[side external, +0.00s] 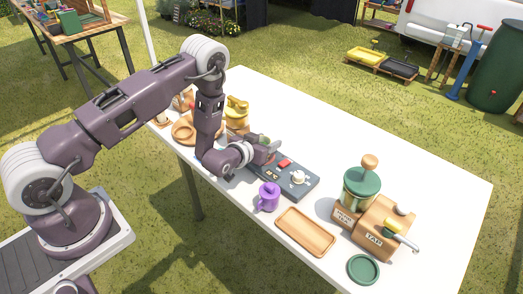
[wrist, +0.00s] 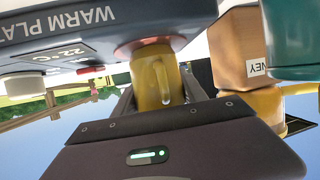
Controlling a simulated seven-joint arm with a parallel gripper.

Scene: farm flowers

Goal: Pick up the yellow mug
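The yellow mug (wrist: 150,75) shows in the wrist view, which looks upside down. Its handle faces the camera, and one end of the mug is against the reddish round pad of the warm plate (wrist: 60,40). My gripper (wrist: 158,92) has one finger on each side of the mug. Whether the fingers press on it or leave a small gap, I cannot tell. In the side view my gripper (side external: 268,148) is low over the back left end of the dark warm plate (side external: 270,180). I cannot make out the mug there; my gripper seems to hide it.
A purple mug (side external: 268,197) and a wooden tray (side external: 305,231) are in front of the plate. A wooden tap box (side external: 372,228) with a green jar (side external: 361,188) stands at right. Yellow items (side external: 237,109) and wooden dishes are behind my arm. The white table's back right is clear.

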